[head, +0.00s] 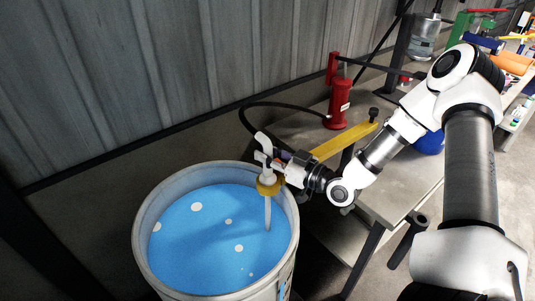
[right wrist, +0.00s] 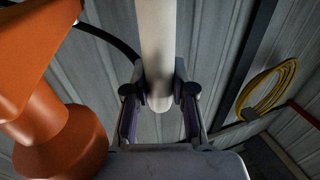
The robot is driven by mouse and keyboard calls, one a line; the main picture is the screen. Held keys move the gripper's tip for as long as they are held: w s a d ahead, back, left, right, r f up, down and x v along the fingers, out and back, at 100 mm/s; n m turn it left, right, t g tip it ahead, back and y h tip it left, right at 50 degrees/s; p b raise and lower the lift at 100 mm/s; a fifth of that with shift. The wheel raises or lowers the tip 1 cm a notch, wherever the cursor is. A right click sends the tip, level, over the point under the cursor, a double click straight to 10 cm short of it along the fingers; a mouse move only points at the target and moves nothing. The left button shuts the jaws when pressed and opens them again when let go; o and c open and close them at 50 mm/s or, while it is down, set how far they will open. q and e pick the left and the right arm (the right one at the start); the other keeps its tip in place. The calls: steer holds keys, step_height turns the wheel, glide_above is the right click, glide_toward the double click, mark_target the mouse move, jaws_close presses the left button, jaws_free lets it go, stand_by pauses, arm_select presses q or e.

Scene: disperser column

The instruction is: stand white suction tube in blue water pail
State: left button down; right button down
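The blue water pail (head: 146,262) is a pale drum full of bright blue water with white spots. The white suction tube (head: 268,214) is about upright over its right part, its lower length reaching down to the blue; the exact depth is unclear. A yellow-orange collar (head: 268,186) sits around it, with white pieces above. My right gripper (head: 274,163) is at the pail's right rim, by the upper part. In the right wrist view the fingertips (right wrist: 159,92) press on both sides of a white tube (right wrist: 157,40) with a rounded lower end. My left gripper is not in view.
A grey bench (head: 398,180) stands right of the pail, with a red pump cylinder (head: 338,105) and a yellow bar (head: 345,140). A corrugated wall (head: 150,60) is behind. An orange part (right wrist: 45,110) is close left in the wrist view; a yellow coil (right wrist: 267,88) hangs at right.

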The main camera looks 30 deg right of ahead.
mark_target(268, 140)
steer(key=c, duration=1.7)
jaws_free()
steer(key=shift+s, duration=0.1)
jaws_close()
steer(key=shift+r+p, duration=0.8)
steer(key=shift+r, duration=0.05)
steer(key=shift+r+p, duration=2.3)
steer(key=shift+r, duration=0.3)
step_height(268, 140, up, 7)
steer(key=p, duration=0.6)
steer(key=shift+f, duration=0.1)
